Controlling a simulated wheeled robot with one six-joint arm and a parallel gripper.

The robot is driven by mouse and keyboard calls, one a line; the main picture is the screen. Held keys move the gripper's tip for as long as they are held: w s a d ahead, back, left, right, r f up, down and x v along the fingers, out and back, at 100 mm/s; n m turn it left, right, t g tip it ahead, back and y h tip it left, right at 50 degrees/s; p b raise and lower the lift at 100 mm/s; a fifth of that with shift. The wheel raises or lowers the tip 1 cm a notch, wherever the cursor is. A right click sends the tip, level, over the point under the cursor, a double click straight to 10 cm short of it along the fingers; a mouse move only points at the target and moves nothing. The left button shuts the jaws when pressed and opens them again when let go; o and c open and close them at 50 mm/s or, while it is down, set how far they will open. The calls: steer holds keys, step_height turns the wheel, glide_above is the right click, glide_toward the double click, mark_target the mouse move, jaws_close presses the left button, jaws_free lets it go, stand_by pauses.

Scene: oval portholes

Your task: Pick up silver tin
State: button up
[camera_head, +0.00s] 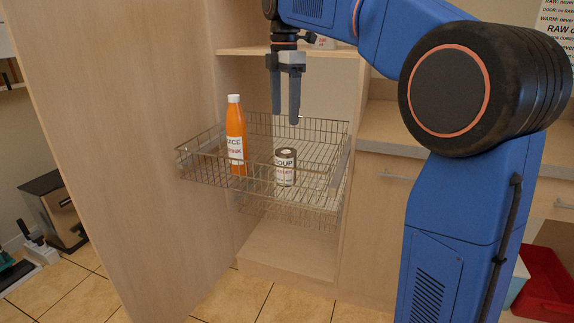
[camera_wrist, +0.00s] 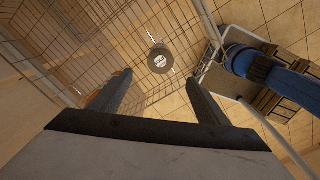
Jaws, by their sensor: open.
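The silver tin (camera_head: 285,167), with a white label reading "SOUP", stands upright in a pull-out wire basket (camera_head: 205,178) in the head view. In the wrist view the tin (camera_wrist: 160,60) shows from above, a round grey top beyond the fingertips and between their lines. My gripper (camera_head: 285,119) points down above the basket, with its fingers apart and nothing between them. It also shows in the wrist view (camera_wrist: 160,78). The tin is below the fingertips and not touched by them.
An orange juice bottle (camera_head: 236,138) with a white cap stands in the basket, left of the tin. A tall cabinet door (camera_head: 130,130) is on the left, and a shelf (camera_head: 245,50) lies behind the gripper. A second wire basket (camera_head: 290,215) hangs below.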

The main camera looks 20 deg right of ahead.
mark_target(286, 164)
step_height(286, 164, down, 17)
steer(key=shift+d+f, duration=0.15)
stand_by(0.7)
steer(key=shift+c, duration=0.5)
steer(key=c, duration=1.4)
steer(key=shift+o, duration=0.2)
